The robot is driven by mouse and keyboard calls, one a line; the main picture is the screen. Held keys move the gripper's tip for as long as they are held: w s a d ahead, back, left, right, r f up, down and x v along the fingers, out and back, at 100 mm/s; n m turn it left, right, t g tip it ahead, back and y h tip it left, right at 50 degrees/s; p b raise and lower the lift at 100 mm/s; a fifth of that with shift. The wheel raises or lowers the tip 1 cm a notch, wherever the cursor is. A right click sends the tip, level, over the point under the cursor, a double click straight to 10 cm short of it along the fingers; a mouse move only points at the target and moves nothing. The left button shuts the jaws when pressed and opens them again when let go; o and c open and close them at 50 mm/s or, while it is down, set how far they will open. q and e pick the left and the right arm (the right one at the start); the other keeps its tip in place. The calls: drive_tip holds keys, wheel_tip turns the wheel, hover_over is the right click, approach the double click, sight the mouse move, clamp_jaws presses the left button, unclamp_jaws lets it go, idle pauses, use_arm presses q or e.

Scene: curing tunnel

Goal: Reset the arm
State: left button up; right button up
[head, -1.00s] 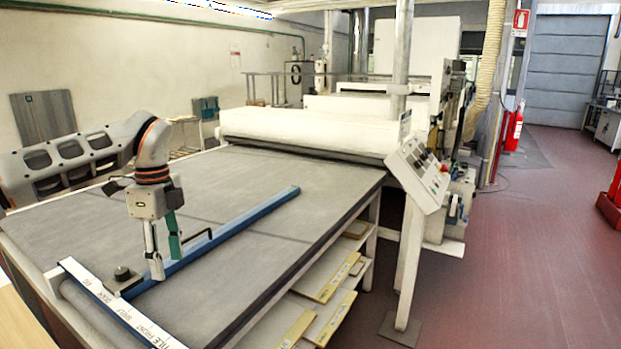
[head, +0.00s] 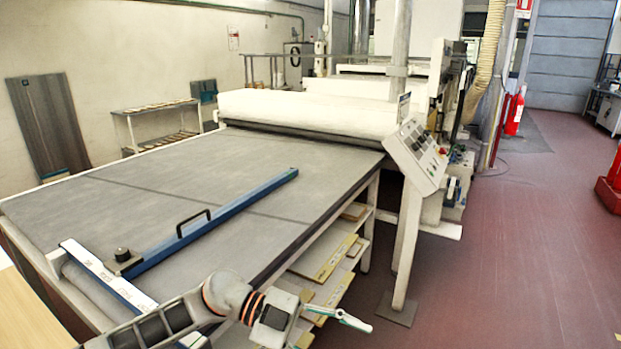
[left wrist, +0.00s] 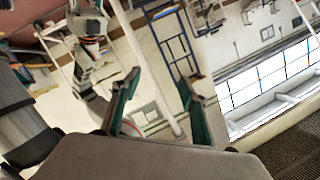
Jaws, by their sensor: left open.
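My left arm comes in from the lower left in the head view, low in front of the table's near right side. Its gripper (head: 335,325) points right, over the side of the table near the lower shelves, and holds nothing that I can see. In the left wrist view my left gripper (left wrist: 158,88) shows two green-padded fingers spread apart with an empty gap between them. My right gripper is in neither view.
A grey-topped table (head: 120,205) bears a blue bar (head: 235,205) with a black handle. A white tunnel machine (head: 300,112) stands at its far end, with a control panel (head: 415,155) on its right. Boards (head: 325,260) lie on shelves below.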

use_arm(q)
drive_tip(key=w+a+f+n+t+y, duration=0.1)
drive_tip(key=w+a+f+n+t, duration=0.3)
drive_tip(key=n+t, duration=0.55)
drive_tip(key=w+a+f+n+t+y, duration=0.1)
drive_tip(key=a+f+n+t, duration=0.1)
drive_tip(key=a+n+t, duration=0.5)
drive_tip(key=s+a+f+n+y, duration=0.2)
drive_tip(key=s+a+f, duration=0.3)
drive_tip(key=f, duration=0.3)
drive_tip(key=s+a+f+n+g+y, duration=0.1)
drive_tip(key=s+a+f+n+y, duration=0.2)
drive_tip(key=f, duration=0.5)
drive_tip(key=s+a+f+n+y, duration=0.2)
drive_tip(key=s+a+f+y, duration=0.3)
drive_tip(key=s+a+f, duration=0.2)
drive_tip(key=shift+s+a+f+n, duration=0.35)
drive_tip(key=shift+a+f, duration=0.05)
drive_tip(key=shift+a, duration=0.1)
drive_tip(key=shift+g, duration=0.25)
